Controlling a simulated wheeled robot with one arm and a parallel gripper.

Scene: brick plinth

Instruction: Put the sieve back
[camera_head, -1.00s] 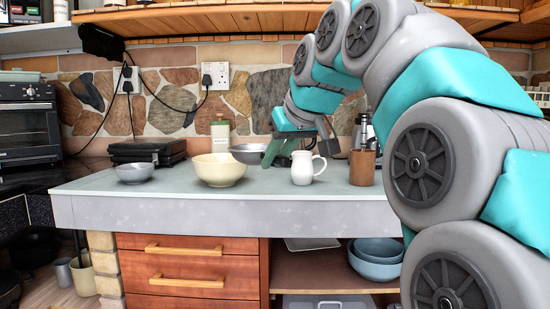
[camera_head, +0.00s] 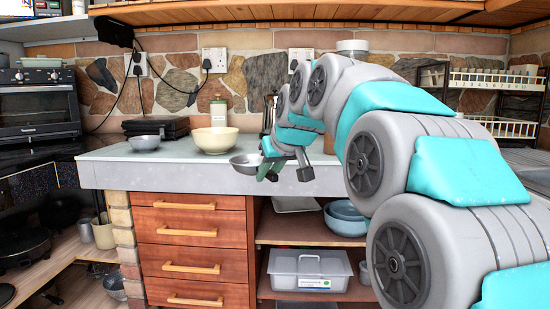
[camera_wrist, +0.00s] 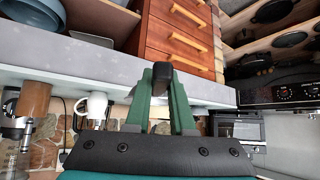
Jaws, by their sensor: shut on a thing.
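My gripper (camera_head: 268,172) is shut on the sieve (camera_head: 244,164), a grey metal bowl shape to the left of the fingers, at the counter's front edge in the head view. In the wrist view the green fingers of my gripper (camera_wrist: 161,88) close around the sieve's dark handle (camera_wrist: 162,74). The sieve's bowl is mostly hidden there behind the fingers. I cannot tell whether the sieve touches the counter (camera_head: 120,172).
A cream bowl (camera_head: 215,141) and a small grey bowl (camera_head: 144,143) stand on the counter. The wrist view shows a white jug (camera_wrist: 97,104) and a wooden block (camera_wrist: 33,99). Below are drawers (camera_head: 190,236), blue bowls (camera_head: 346,222) and a clear box (camera_head: 310,272). A rack (camera_head: 495,90) stands right.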

